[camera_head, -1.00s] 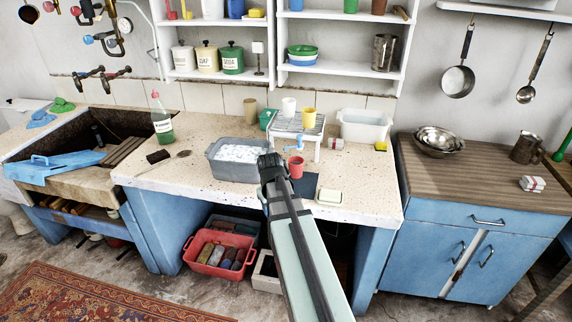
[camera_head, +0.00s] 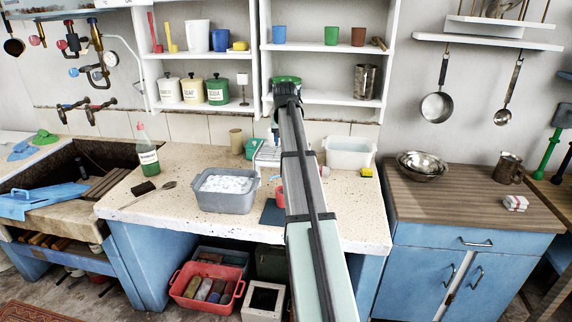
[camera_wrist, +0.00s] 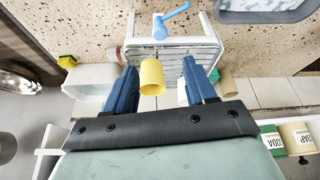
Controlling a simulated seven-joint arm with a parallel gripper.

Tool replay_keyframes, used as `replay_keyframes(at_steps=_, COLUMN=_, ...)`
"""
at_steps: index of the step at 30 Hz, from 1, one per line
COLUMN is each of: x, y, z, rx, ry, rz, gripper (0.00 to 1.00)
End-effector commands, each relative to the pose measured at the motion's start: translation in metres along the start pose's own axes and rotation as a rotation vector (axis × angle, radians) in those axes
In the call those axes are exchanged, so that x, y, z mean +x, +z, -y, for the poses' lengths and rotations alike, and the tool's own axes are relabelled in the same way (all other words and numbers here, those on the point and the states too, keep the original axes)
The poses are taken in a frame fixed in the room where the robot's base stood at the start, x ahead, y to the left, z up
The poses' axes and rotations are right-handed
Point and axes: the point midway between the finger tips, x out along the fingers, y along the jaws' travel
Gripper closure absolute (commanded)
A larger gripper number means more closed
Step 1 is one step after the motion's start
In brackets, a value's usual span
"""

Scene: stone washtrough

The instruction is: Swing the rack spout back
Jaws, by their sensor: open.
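The dish rack (camera_head: 268,156) stands on the speckled counter and is mostly hidden behind my arm in the head view. In the wrist view the white rack (camera_wrist: 208,45) is seen from above, with its light blue spout (camera_wrist: 165,24) sticking out from the rack's edge at a slant. The fingers are apart from the spout.
A grey basin of suds (camera_head: 226,190) is left of the rack and a white tub (camera_head: 350,154) right of it. A red cup (camera_head: 280,197) is partly behind my arm. A white cup (camera_wrist: 183,95) shows beside one finger. Shelves (camera_head: 320,97) hang behind.

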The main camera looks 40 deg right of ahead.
Motion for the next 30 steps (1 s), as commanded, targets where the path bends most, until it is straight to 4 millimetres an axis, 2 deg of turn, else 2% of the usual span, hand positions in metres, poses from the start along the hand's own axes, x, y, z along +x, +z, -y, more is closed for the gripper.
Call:
replay_keyframes(at_steps=8, x=0.012, y=0.001, z=0.000, rx=0.054, ry=0.001, rz=0.005, gripper=0.44)
replay_keyframes(at_steps=24, x=0.100, y=0.001, z=0.000, rx=0.052, ry=0.000, rz=0.004, gripper=0.44)
replay_keyframes(at_steps=30, x=0.125, y=0.001, z=0.000, rx=0.051, ry=0.000, rz=0.003, gripper=0.44)
